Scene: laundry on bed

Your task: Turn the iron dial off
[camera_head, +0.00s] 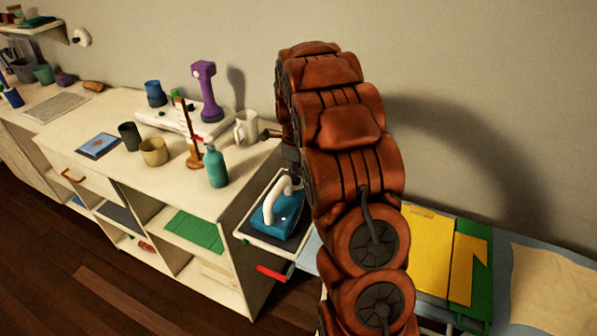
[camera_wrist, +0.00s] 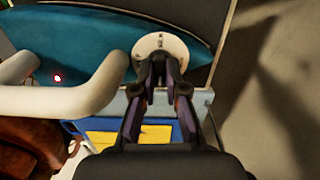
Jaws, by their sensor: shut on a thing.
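The iron (camera_head: 279,222) is teal with a white handle. It rests on a small pale stand (camera_head: 270,240) just right of the white cabinet. In the wrist view the iron's teal body (camera_wrist: 80,45) spans the top, with the white handle (camera_wrist: 60,98) at the left and a small red light (camera_wrist: 57,77) glowing on the body. The round white dial (camera_wrist: 150,42) has marks around its rim. My gripper (camera_wrist: 160,66) is shut on the dial's middle, and its fingertips hide the grip. In the head view my arm hides most of the gripper.
The cabinet top (camera_head: 100,180) holds a teal bottle (camera_head: 216,167), a white mug (camera_head: 246,127), a wooden stand (camera_head: 192,145) and cups. Yellow and green folded cloths (camera_head: 430,250) lie right of my arm. A plain wall stands close behind the iron.

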